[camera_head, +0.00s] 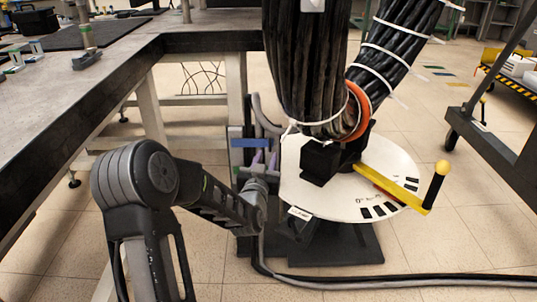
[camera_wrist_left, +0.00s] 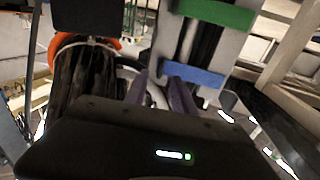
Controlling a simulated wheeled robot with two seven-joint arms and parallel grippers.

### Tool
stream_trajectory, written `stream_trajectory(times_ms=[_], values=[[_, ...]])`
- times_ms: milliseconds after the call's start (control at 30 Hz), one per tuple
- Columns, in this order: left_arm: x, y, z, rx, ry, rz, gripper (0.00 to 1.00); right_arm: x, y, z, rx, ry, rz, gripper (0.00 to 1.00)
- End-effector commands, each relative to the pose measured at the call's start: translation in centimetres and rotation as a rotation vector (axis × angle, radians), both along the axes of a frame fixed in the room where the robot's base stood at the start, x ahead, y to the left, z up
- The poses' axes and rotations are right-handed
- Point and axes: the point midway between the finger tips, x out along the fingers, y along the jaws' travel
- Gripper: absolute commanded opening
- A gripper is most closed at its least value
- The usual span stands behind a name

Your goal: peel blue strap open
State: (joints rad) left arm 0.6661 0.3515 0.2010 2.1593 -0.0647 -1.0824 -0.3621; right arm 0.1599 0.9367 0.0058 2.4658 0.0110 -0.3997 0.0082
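The blue strap (camera_head: 244,143) is a flat band across a grey upright holder beside the table leg. It also shows in the left wrist view (camera_wrist_left: 193,75), just beyond the fingertips. My left gripper (camera_head: 264,159) comes in from below, its purple fingers pointing at the strap. In the left wrist view the two fingers of the left gripper (camera_wrist_left: 160,82) are apart with nothing clearly held between them. Whether a fingertip touches the strap I cannot tell. My right gripper is not in view.
A green strap (camera_wrist_left: 216,13) crosses the same holder. A white round plate (camera_head: 320,200) with a yellow crank (camera_head: 400,188) stands right of the gripper. Thick black cable bundles (camera_head: 306,65) rise above it. Loose cables (camera_head: 400,281) run along the floor.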

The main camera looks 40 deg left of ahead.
Motion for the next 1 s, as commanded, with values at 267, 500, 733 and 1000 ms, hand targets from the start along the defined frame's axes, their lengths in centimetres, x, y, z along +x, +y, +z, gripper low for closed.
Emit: stream_trajectory(times_ms=[267,500,733,1000], values=[[3.1,1.5,-0.1,0.0,0.0,0.0,0.31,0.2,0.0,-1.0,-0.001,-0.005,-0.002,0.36],[3.5,1.7,0.0,-0.001,0.0,0.0,0.31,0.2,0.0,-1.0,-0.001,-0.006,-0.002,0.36],[3.4,1.7,0.0,-0.001,0.0,0.0,0.19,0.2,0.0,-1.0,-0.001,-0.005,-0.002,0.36],[3.4,1.7,0.0,-0.001,0.0,0.0,0.0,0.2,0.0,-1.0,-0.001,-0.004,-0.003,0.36]])
